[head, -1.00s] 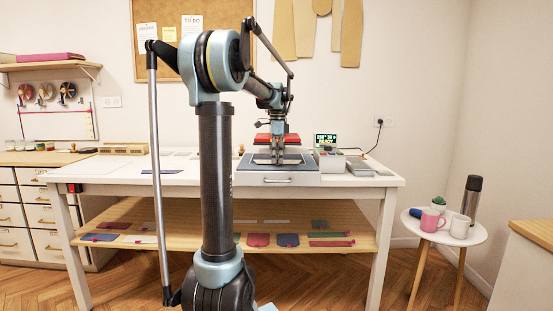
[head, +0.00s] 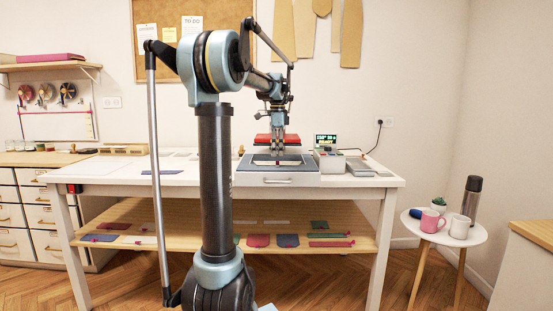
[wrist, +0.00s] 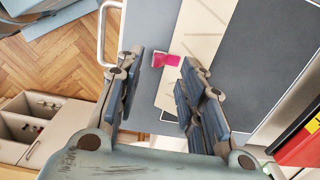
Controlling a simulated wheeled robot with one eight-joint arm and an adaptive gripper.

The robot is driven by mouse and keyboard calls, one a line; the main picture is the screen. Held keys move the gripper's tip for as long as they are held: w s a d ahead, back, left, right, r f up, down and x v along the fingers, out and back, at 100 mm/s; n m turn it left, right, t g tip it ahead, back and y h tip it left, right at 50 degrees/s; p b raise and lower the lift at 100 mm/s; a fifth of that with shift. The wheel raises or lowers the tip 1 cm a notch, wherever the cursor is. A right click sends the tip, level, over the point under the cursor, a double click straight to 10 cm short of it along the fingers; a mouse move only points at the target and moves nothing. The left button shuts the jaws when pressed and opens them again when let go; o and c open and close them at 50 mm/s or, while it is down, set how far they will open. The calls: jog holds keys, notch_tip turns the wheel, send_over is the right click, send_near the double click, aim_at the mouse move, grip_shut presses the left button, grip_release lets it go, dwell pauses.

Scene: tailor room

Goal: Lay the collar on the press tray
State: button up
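The cream collar (wrist: 197,45) with a bright pink tab (wrist: 166,60) lies on the press tray in the wrist view. It rests along the dark pad (wrist: 268,55), near the tray's blue-grey border (wrist: 149,30). In the head view the press tray (head: 305,167) is at the front of the press, and the collar (head: 264,163) is a pale strip on it. My gripper (head: 277,152) is just above the tray; in the wrist view my gripper (wrist: 160,65) has its fingers spread, with the pink tab visible between them. Nothing is held.
The red press head (head: 290,139) is behind my gripper, close to the tray. A lit display (head: 325,141) and grey boxes (head: 360,167) stand to the right. The white table (head: 185,178) is mostly clear on the left. Flat coloured pieces lie on the shelf below (head: 180,241).

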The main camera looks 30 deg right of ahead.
notch_tip(320, 180, up, 8)
jog(key=shift+r, duration=0.25)
jog(key=s+a+f+n, duration=0.2)
jog(key=a+f+n, duration=0.2)
jog(key=a, duration=0.5)
jog(key=s+a+f+n+t, duration=0.1)
jog(key=s+a+f+n, duration=0.3)
jog(key=a, duration=0.5)
jog(key=s+a+f+n, duration=0.1)
jog(key=a+f+n, duration=0.35)
jog(key=a, duration=0.45)
jog(key=s+a+f+n, duration=0.4)
jog(key=s+f, duration=0.1)
jog(key=f, duration=0.3)
jog(key=s+a+f+n, duration=0.4)
jog(key=s+a+f, duration=0.1)
jog(key=f, duration=0.3)
jog(key=s+a+f+n+t, duration=0.1)
jog(key=s+a+f+n, duration=0.3)
jog(key=s+f, duration=0.2)
jog(key=shift+s+a+f, duration=0.15)
jog(key=shift+f, duration=0.75)
